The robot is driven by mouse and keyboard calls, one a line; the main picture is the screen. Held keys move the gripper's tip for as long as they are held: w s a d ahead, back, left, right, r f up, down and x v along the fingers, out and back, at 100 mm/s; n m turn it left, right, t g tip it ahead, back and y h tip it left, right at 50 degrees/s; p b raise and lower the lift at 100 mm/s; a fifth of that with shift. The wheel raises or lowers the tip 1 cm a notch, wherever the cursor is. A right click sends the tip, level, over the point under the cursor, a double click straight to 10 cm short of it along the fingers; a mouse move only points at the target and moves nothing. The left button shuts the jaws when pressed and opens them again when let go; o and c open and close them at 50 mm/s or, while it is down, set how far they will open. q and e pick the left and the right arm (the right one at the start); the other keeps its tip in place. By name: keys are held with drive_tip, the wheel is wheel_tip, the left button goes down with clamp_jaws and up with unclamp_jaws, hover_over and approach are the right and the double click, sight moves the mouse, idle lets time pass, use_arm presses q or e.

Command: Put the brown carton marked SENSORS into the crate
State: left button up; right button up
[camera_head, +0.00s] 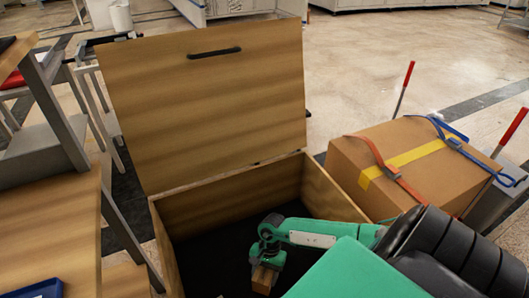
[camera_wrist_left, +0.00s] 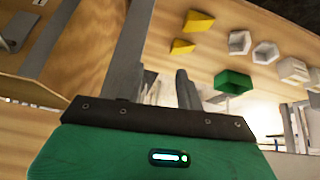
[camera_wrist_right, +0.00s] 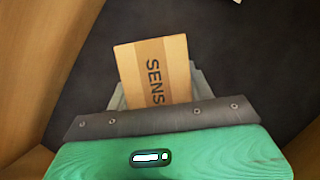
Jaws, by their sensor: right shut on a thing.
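The crate (camera_head: 235,197) is a wooden box with a dark floor, and its hinged lid (camera_head: 205,110) stands open at the back. My right gripper (camera_head: 268,265) is inside the crate's opening in the head view, shut on the brown carton (camera_head: 262,280).
A large strapped cardboard box (camera_head: 395,165) stands right of the crate. A wooden workbench (camera_head: 50,225) with a blue tray (camera_head: 35,290) is at the left. Open floor lies behind the crate.

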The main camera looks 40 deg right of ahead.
drive_tip(key=shift+f, duration=0.25)
use_arm(q)
drive_tip(key=shift+w+d+f+t+h+b, duration=0.15)
drive_tip(key=shift+w+d+t+h+b, duration=0.2)
drive_tip(key=shift+d, duration=0.2)
drive_tip(key=shift+d+t, duration=0.2)
drive_tip(key=shift+t, duration=0.25)
use_arm(e)
drive_tip(key=shift+f, duration=0.25)
drive_tip(key=o, duration=1.2)
drive_tip(key=shift+r, duration=0.1)
